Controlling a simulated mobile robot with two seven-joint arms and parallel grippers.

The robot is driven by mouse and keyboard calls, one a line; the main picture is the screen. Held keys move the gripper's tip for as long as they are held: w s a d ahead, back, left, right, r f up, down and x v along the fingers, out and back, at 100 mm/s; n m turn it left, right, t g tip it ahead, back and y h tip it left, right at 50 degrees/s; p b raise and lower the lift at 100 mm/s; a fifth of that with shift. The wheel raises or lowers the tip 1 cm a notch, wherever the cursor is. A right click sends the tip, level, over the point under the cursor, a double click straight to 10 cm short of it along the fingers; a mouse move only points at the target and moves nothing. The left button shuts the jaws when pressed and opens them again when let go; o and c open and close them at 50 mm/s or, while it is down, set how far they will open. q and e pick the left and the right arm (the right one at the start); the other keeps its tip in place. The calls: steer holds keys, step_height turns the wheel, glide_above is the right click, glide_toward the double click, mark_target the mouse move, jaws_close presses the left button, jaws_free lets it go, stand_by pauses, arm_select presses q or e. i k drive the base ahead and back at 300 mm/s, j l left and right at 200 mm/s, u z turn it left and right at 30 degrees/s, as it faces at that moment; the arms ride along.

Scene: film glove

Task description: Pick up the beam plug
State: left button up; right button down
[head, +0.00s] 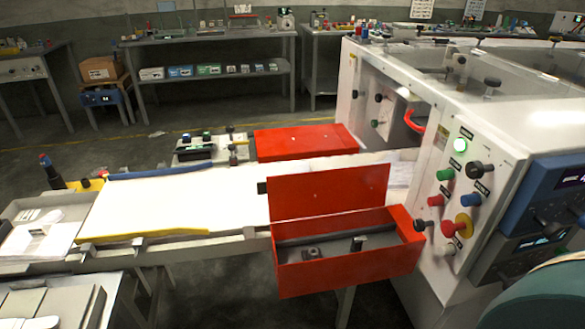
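No thing in the head view can be told for certain as the beam plug. An open red box (345,272) with its lid (328,190) raised is at the front of the machine's feed table. Inside it are a small dark block (311,253) on the left, a small dark piece with a pale face (358,243) near the middle, and a long dark bar along the back. Which of these, if any, is the plug is too small to tell. Neither of my grippers is in view.
A white machine (440,130) with buttons and knobs stands at right. A white sheet (185,200) covers the feed table. A shut red box (305,142) is on the far side. A tray (65,199) is at left. Workbenches (210,38) line the back; grey floor lies between.

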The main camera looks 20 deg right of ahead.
mark_target(357, 241)
steer(key=z, duration=1.3)
